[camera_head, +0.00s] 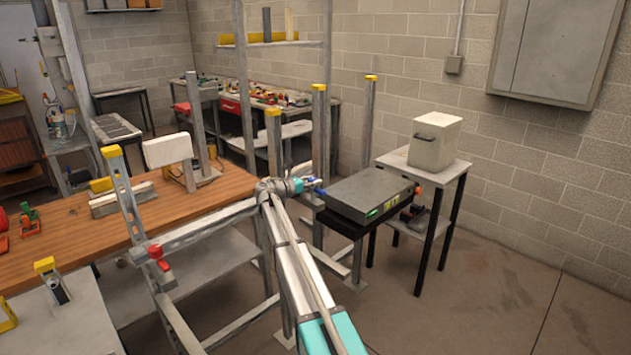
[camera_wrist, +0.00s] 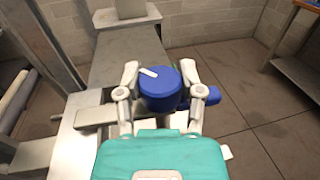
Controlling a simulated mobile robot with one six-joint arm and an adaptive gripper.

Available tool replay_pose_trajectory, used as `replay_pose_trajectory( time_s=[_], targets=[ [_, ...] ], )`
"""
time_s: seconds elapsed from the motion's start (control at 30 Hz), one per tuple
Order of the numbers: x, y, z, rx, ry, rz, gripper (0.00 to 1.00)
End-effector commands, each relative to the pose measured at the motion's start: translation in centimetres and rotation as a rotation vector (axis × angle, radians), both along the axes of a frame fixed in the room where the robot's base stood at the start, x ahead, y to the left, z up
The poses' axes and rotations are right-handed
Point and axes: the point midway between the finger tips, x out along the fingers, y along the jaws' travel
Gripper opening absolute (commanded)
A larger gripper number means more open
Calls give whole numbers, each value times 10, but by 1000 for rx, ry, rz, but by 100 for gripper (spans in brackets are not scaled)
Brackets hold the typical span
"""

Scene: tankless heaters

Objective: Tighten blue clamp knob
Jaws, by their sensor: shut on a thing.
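The blue clamp knob (camera_wrist: 160,92) is a short round cylinder with a white mark on its top. In the wrist view it sits between the two fingers of my gripper (camera_wrist: 159,96), which is shut on it from both sides. A second blue part (camera_wrist: 205,95) shows just to the right of the knob, partly behind the right finger. In the head view my gripper (camera_head: 299,185) reaches the left side of a dark grey flat box (camera_head: 362,190), and a small bit of blue (camera_head: 314,182) shows at its tip.
A wooden workbench (camera_head: 222,183) with metal posts is to the left. A red knob (camera_head: 155,252) is on a clamp bar at its front. A beige bin (camera_head: 434,140) stands on a small table at the right. The floor (camera_head: 500,290) at the right front is clear.

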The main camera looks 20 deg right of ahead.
Motion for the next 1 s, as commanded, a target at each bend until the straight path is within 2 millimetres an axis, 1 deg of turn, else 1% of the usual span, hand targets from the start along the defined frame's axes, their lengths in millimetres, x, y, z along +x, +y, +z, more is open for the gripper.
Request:
replay_pose_trajectory(
  time_s=[0.03, 0.2, 0.63, 0.67, 0.8, 0.83, 1.0],
  targets=[
    [5, 5, 0, 2, -1, -6, 1],
    [4, 5, 0, 1, -1, -41, 1],
    [5, 7, 0, 0, 0, -45, 1],
    [5, 7, 0, 0, 0, -45, 55],
    [4, 6, 0, 0, 0, -47, 81],
    [4, 5, 0, 0, 0, -48, 85],
    [3, 4, 0, 0, 0, -51, 85]
  ],
)
